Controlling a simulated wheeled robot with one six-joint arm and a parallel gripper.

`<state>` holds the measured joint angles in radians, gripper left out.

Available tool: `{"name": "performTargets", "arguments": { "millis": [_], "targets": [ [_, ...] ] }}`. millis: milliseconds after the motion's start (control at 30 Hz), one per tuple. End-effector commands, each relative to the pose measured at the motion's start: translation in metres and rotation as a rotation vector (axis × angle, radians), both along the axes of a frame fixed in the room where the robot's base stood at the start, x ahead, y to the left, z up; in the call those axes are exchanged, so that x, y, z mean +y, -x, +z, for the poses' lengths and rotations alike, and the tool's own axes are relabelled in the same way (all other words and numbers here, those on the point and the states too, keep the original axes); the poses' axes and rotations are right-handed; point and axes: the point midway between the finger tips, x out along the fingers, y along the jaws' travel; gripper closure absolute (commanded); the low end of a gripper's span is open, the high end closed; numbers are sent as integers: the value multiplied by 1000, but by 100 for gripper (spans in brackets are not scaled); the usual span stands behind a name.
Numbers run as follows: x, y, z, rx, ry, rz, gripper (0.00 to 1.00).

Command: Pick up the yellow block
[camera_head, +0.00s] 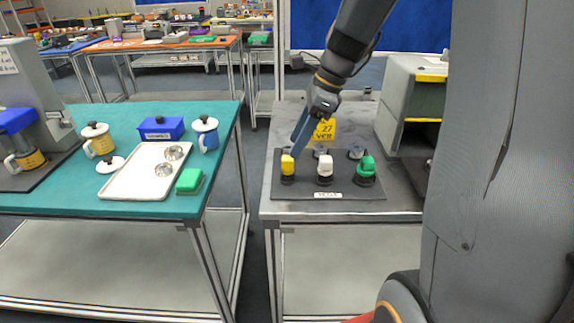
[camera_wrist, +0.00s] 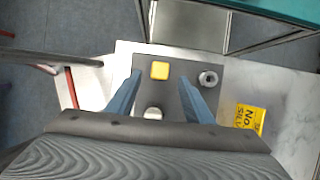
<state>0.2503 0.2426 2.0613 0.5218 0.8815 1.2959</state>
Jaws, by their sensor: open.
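The yellow block (camera_head: 288,162) sits on top of a black round stand at the left front of a dark mat on the grey table. My gripper (camera_head: 300,138) is above and slightly behind it, with blue fingers pointing down. In the wrist view, the yellow block (camera_wrist: 160,70) lies between and just ahead of the tips of my open gripper (camera_wrist: 159,80). The jaws are apart and hold nothing. Whether the fingertips are level with the block is hard to tell.
A white block (camera_head: 325,165) and a green block (camera_head: 366,165) stand to the right on the same mat (camera_head: 290,190). A yellow sign (camera_head: 324,129) is behind. A grey cabinet (camera_head: 412,95) stands right. A teal table (camera_head: 60,215) with a white tray (camera_head: 130,188) is left.

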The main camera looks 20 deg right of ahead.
Motion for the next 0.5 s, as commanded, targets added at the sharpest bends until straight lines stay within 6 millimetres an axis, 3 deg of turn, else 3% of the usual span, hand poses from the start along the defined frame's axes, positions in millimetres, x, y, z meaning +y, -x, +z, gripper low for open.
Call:
{"name": "performTargets", "arguments": {
  "millis": [500],
  "targets": [
    [25, -7, -55, 2, 3, 6, 53]
  ]
}}
